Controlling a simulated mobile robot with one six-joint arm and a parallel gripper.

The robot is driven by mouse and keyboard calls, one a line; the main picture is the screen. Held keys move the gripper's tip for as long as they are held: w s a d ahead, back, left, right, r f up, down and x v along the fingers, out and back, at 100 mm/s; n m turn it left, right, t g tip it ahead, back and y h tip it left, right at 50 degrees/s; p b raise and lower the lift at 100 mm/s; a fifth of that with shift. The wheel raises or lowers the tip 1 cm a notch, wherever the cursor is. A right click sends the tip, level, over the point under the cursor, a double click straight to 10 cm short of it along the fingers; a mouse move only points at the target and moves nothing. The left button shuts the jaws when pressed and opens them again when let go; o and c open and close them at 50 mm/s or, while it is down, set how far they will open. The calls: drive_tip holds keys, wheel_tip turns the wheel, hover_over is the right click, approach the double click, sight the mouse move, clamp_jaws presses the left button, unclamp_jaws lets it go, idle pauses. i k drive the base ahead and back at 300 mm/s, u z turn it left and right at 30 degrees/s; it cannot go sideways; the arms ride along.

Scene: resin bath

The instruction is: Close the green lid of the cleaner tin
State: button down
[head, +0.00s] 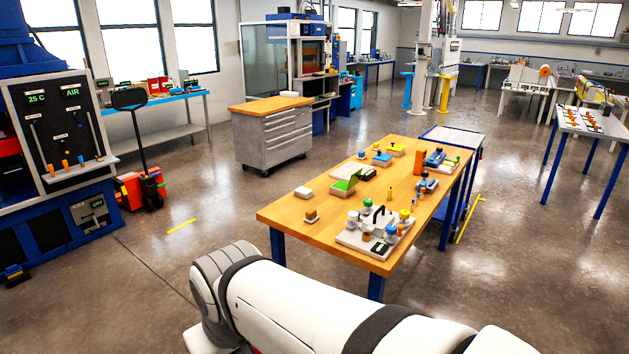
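A small box-like thing with a bright green panel (345,184) sits on the wooden table near its left edge. The green panel looks raised and tilted, like an open lid. It is too small here to tell for certain whether this is the cleaner tin. A small green-topped container (367,210) also stands on the grey tray farther forward. My white arm crosses the bottom of the head view, in front of the table and apart from it. My gripper does not show.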

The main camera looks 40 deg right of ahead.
sight(356, 176)
drive_tip(key=z, duration=1.5)
drive_tip(key=i, duration=1)
drive_tip(key=z, duration=0.1)
drive_tip(key=k, duration=0.45)
drive_tip(key=u, duration=0.3)
drive_tip(key=i, duration=1.35)
drive_tip(key=z, duration=0.5)
